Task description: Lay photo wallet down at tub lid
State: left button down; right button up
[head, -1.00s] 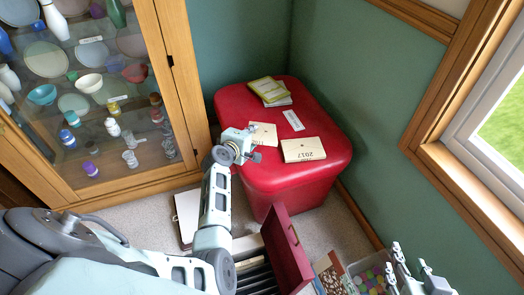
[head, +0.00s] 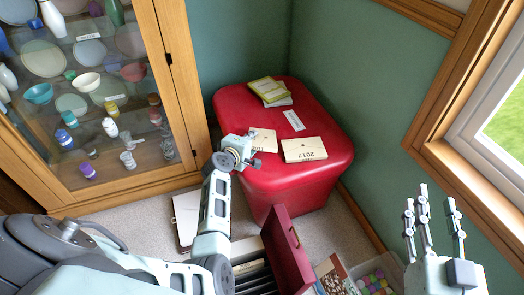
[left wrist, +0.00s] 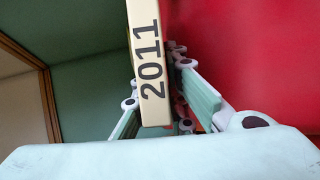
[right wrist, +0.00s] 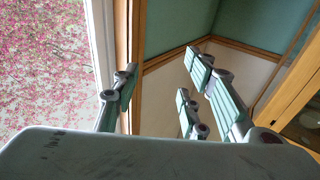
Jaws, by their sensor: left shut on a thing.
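A cream photo wallet marked 2011 (left wrist: 150,70) is between the fingers of my left gripper (left wrist: 165,112), which is shut on it. In the head view my left gripper (head: 243,150) is at the near left part of the red tub lid (head: 240,100), and the cream wallet (head: 264,141) shows just beyond it. I cannot tell whether the wallet touches the lid. My right gripper (head: 434,215) is at the lower right, away from the tub; its fingers are apart and empty in the right wrist view (right wrist: 160,95).
On the lid lie a cream 2017 wallet (head: 304,149), a white label (head: 293,120) and yellow-green booklets (head: 268,90). A glass cabinet (head: 180,80) stands left. A dark red box (head: 288,250) and a bin of coloured balls (head: 375,278) are in front. A window is right.

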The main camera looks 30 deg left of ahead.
pick_arm(q)
jog(key=shift+f, duration=0.15)
pick_arm(e)
jog(key=shift+r+t, duration=0.4)
jog(key=shift+r, duration=0.3)
pick_arm(q)
jog(key=c, duration=1.9)
grip_release()
